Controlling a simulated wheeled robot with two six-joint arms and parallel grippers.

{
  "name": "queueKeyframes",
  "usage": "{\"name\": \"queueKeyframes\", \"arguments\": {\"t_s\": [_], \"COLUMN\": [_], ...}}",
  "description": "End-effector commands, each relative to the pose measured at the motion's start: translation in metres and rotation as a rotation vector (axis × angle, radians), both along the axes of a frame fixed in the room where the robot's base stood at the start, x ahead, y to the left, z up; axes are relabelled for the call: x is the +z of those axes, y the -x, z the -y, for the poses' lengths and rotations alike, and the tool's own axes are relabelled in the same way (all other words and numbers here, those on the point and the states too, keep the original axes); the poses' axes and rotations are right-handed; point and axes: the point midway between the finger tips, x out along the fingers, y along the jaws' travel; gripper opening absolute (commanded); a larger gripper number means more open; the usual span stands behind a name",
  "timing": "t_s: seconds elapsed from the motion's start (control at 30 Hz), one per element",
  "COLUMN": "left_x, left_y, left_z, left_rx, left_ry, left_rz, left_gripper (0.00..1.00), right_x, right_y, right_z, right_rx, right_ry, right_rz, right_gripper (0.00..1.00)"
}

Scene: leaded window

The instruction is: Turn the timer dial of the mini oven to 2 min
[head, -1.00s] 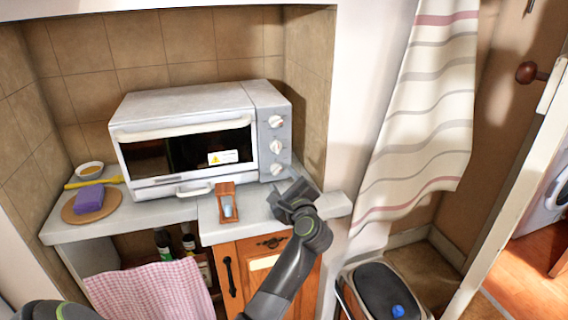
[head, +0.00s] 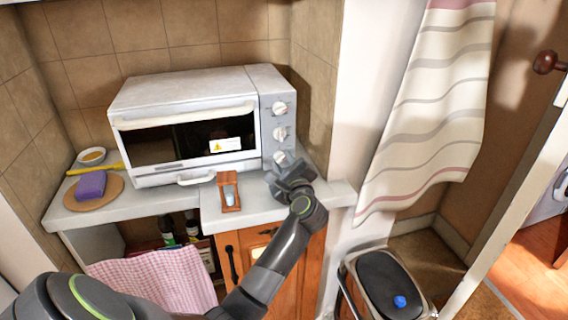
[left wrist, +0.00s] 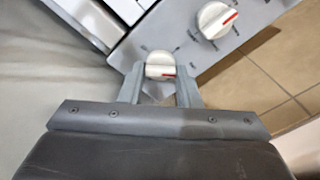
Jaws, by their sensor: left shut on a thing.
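The white mini oven (head: 190,98) stands on the counter, its grey control panel on the right. Three white dials run down the panel: a top dial (head: 280,108), a middle dial (head: 280,133) and a bottom dial (head: 280,157). Their labels are too small to read. My left gripper (head: 285,168) is at the bottom dial. In the left wrist view its fingers (left wrist: 160,74) are shut on the two sides of the bottom dial (left wrist: 159,60), whose red mark shows. The middle dial (left wrist: 214,19) is clear beside it. My right gripper is not in view.
A small wooden-framed sand timer (head: 229,192) lies or stands in front of the oven. A purple sponge (head: 91,186) rests on a round board at left. A tiled wall (head: 314,95) closes in right of the oven. A bin (head: 388,283) stands on the floor.

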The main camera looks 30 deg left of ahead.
Motion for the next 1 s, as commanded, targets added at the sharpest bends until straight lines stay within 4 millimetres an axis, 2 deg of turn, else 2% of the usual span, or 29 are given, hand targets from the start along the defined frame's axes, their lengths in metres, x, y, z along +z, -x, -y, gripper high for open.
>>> {"name": "queueKeyframes", "arguments": {"t_s": [0.2, 0.47, 0.5, 0.67, 1.0], "left_x": [0.0010, -0.0005, -0.0005, -0.0003, -0.0010], "left_y": [0.0003, 0.0003, 0.0003, 0.0003, 0.0000], "left_z": [-0.0002, -0.0002, -0.0002, -0.0002, 0.0022], "left_rx": [0.002, 0.001, 0.001, 0.001, -0.001], "left_ry": [-0.052, -0.066, -0.066, -0.065, -0.064], "left_rz": [-0.062, -0.078, -0.078, -0.077, -0.077], "left_gripper": [0.07, 0.07, 0.31, 0.51, 0.51], "right_x": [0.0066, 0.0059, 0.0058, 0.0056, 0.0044], "right_y": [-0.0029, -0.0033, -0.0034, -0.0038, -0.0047], "right_z": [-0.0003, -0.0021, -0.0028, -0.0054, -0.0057], "right_rx": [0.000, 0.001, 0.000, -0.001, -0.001], "right_ry": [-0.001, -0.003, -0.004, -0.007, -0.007], "right_rz": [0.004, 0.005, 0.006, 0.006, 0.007], "right_gripper": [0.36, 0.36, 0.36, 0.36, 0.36]}}
